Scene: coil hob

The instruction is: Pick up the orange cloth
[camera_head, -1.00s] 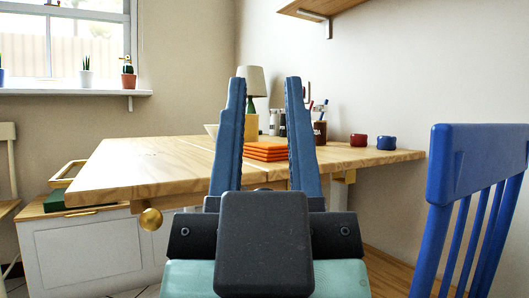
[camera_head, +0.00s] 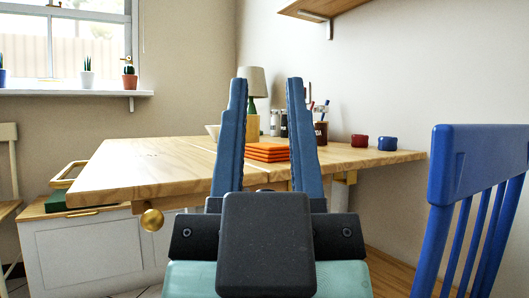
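The orange cloth (camera_head: 267,152) lies folded in a stack of layers on the wooden table (camera_head: 150,172). In the head view it shows between the two blue fingers of my gripper (camera_head: 267,82). My gripper is open and empty, its fingers pointing up in the picture and spread wide apart. The cloth appears to be beyond the fingers, apart from them. The left finger may hide a little of the cloth's left edge.
A lamp (camera_head: 252,85), a dark pen cup (camera_head: 321,132), a red pot (camera_head: 359,140) and a blue pot (camera_head: 387,143) stand on the table's far side. A blue chair (camera_head: 480,165) is close on the right. The table's left part is mostly clear.

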